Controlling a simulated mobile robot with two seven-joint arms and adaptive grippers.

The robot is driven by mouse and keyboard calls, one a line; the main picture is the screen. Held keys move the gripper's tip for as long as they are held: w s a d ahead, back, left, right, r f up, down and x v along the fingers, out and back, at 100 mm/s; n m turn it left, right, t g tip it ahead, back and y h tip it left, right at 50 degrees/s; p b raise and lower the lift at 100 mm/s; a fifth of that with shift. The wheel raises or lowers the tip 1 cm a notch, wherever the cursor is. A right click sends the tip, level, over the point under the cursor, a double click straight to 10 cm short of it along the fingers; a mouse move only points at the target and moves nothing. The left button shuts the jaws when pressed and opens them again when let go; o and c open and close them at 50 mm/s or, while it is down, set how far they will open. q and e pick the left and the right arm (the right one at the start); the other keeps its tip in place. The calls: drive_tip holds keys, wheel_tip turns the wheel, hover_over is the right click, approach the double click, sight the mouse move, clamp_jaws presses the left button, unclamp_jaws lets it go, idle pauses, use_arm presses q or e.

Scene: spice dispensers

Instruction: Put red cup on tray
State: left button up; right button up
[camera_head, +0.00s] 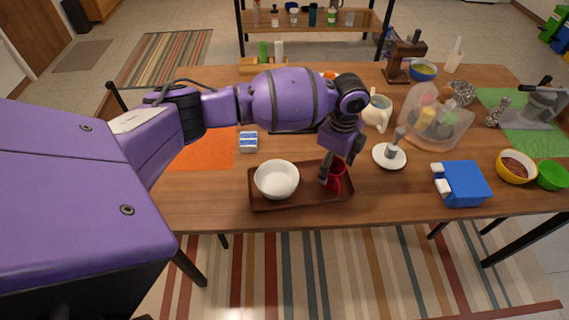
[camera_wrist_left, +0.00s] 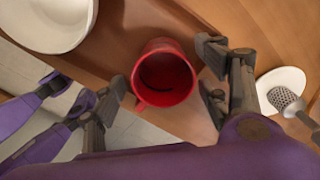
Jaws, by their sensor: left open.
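The red cup (camera_head: 336,177) stands upright on the right part of the brown wooden tray (camera_head: 300,205). A white bowl (camera_head: 277,180) sits on the tray's left part. My left gripper (camera_head: 340,168) is open and comes down from above around the cup. In the left wrist view the cup (camera_wrist_left: 164,74) lies near the middle, with the open fingers (camera_wrist_left: 165,90) on either side of it. I cannot tell if a finger touches it. My right gripper is not in view.
A white saucer (camera_head: 389,156) with a grey-topped object stands right of the tray. A blue box (camera_head: 466,184) is farther right. A small blue-and-white box (camera_head: 248,142) lies behind the tray. The table's front edge is close in front of the tray.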

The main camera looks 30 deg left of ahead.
use_arm(q)
wheel_tip(320, 180, up, 11)
drive_tip(key=shift+p, duration=0.3)
idle(0.5)
